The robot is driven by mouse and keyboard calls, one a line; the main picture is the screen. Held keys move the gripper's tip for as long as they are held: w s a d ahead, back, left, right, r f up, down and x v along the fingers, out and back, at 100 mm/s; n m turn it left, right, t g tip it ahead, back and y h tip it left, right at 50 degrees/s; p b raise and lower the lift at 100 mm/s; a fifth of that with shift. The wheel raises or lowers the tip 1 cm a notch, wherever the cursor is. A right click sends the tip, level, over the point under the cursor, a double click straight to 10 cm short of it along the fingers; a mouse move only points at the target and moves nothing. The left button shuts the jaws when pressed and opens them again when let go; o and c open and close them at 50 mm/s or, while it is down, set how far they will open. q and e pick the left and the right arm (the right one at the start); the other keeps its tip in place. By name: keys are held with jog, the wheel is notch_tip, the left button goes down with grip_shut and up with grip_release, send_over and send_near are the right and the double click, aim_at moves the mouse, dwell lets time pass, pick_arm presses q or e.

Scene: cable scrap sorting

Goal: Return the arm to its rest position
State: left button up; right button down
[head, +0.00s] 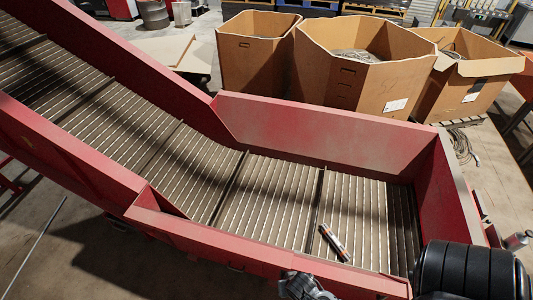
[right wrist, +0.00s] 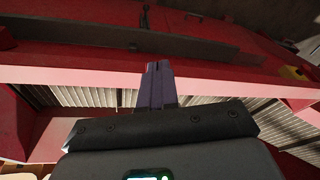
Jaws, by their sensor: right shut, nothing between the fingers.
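My right gripper (right wrist: 156,84) shows in the right wrist view with its two dark fingers together and nothing between them. Behind the fingers is the red wall of the conveyor, with strips of the ribbed belt on both sides. In the head view a black rounded part of my arm is at the bottom right, and a grey-black mechanical part shows at the bottom edge, only partly in frame. My left gripper is not in view.
The red conveyor side walls (head: 310,130) enclose the belt, which slopes up to the left. Several cardboard boxes (head: 255,65) stand behind the far wall, some with cable inside. Loose cable (head: 462,147) lies at the right. The rest of the lower belt is clear.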

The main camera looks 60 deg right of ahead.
jog(key=w+a+r+n+t+y, duration=0.1)
jog(key=w+a+r+n, duration=0.15)
jog(key=r, duration=0.45)
jog(key=w+a+r+n+y, duration=0.1)
jog(key=w+a+r+n, duration=0.15)
jog(key=r, duration=0.35)
notch_tip(320, 180, up, 19)
jog(key=s+a+n+p, duration=0.25)
jog(key=n+p, duration=0.45)
jog(key=p, duration=0.5)
notch_tip(320, 180, down, 75)
jog(key=b, duration=7.5)
jog(key=shift+d+r, duration=0.2)
jog(key=shift+d, duration=0.2)
jog(key=shift+r, duration=0.2)
